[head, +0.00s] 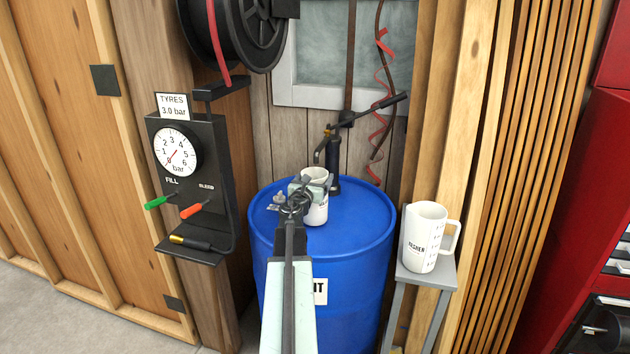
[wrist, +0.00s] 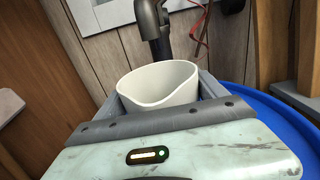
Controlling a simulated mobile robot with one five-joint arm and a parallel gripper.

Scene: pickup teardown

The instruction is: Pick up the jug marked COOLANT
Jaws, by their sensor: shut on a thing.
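A white jug (head: 317,211) is at the blue drum's top, under the pump spout. My gripper (head: 312,187) is shut on this jug, one finger on each side. In the wrist view the white jug (wrist: 158,84) shows its open rim, upright or nearly so, between the fingers of my gripper (wrist: 163,92). Its marking is mostly hidden, and I cannot read COOLANT on it. I cannot tell if its base touches the drum. A second white jug (head: 425,237) with a handle and small dark print stands on a grey stand at the right.
The blue drum (head: 365,228) carries a hand pump (head: 333,160). A tyre gauge panel (head: 183,160) with green and red handles is at the left. The grey stand (head: 440,277) is close right of the drum. Timber and a red cabinet (head: 575,190) are further right.

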